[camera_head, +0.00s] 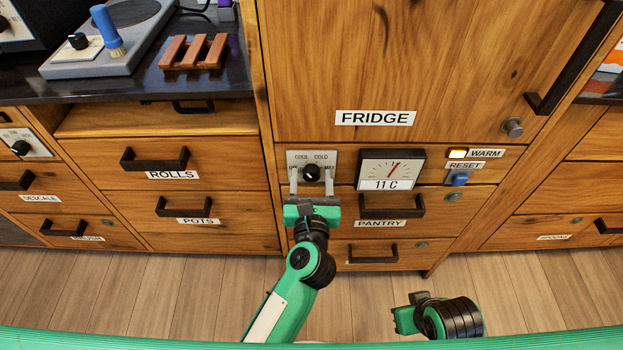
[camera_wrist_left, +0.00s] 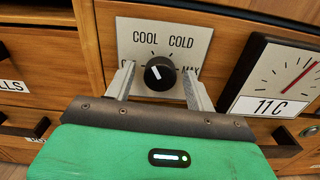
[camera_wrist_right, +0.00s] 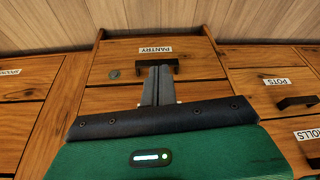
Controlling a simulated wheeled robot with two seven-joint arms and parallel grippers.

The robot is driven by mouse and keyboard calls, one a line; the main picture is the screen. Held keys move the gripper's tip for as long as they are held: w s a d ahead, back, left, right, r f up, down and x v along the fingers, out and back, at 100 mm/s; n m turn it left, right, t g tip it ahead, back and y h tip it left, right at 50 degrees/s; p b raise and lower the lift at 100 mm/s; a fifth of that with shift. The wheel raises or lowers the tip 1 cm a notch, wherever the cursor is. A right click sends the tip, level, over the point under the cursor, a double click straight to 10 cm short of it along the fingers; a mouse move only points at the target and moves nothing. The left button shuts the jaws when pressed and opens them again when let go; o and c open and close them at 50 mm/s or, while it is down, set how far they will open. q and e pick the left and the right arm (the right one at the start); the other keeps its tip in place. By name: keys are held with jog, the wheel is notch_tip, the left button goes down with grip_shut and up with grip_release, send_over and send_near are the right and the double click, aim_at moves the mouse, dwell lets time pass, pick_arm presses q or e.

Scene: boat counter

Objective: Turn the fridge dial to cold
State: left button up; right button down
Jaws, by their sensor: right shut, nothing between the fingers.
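The black fridge dial (camera_head: 312,173) sits on a small grey plate under the FRIDGE label, with COOL and COLD printed above it. In the left wrist view the dial (camera_wrist_left: 160,73) has a white mark pointing up and slightly left, nearer COOL than COLD. My left gripper (camera_head: 311,175) is open, with one finger on each side of the dial; I cannot tell whether they touch it. My right gripper (camera_head: 418,299) is low at the right, away from the dial. Its fingers (camera_wrist_right: 158,85) are shut and empty in the right wrist view.
Right of the dial is a gauge (camera_head: 391,168) reading 11 C. Further right are a lit WARM light (camera_head: 457,153) and a blue RESET switch (camera_head: 457,178). The PANTRY drawer handle (camera_head: 391,206) lies just below. Open floor lies in front.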

pick_arm(q)
jog(key=c, duration=0.9)
pick_arm(e)
jog(key=shift+r, duration=0.1)
pick_arm(q)
jog(key=shift+r, duration=0.1)
pick_arm(e)
jog(key=shift+w, duration=0.1)
